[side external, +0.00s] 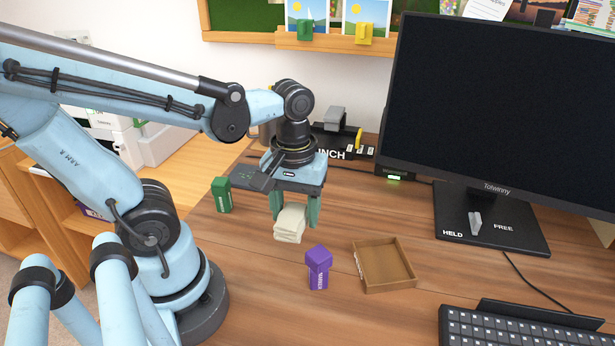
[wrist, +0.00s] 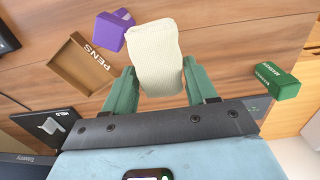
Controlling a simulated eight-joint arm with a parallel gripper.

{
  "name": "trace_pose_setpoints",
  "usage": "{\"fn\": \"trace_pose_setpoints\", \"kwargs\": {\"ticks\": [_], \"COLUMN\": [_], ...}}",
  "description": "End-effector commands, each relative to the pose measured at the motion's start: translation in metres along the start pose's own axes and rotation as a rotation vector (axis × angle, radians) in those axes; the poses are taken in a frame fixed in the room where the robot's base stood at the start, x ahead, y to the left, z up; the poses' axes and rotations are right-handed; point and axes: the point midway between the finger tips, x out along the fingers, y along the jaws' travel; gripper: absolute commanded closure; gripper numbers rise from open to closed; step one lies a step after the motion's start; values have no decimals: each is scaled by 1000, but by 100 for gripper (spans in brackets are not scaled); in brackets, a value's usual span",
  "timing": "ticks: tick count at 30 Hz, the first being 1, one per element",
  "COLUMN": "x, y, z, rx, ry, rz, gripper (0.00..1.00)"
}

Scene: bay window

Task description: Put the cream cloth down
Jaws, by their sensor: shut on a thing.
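The cream cloth (side external: 290,222) is a folded, ribbed bundle between the fingers of my gripper (side external: 295,207). My gripper is shut on it, with green fingers on either side. In the wrist view the cloth (wrist: 155,58) hangs out beyond the fingertips of my gripper (wrist: 160,88). The cloth is low over the wooden desk (side external: 230,290); I cannot tell whether its lower end touches the desk.
A purple block (side external: 318,268) stands just right of the cloth, beside an empty wooden tray (side external: 375,285) marked PENS in the wrist view. A green block (side external: 222,194) is left. The monitor (side external: 505,110) and keyboard (side external: 530,325) are right.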

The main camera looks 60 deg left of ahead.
Motion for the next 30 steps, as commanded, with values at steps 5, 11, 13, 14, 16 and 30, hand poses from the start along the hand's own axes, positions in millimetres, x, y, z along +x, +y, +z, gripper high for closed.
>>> {"fn": "trace_pose_setpoints", "kwargs": {"ticks": [5,11,13,14,16,30], "x": [19,38,44,46,50,77], "y": [-20,-38,-44,-46,-50,-56], "z": [-28,-53,-61,-64,-70,-77], "rx": [-8,-5,-4,-2,-1,3], "ry": [0,0,0,0,0,0], "rz": [0,0,0,0,0,0], "gripper": [76,76,76,76,76,76]}}
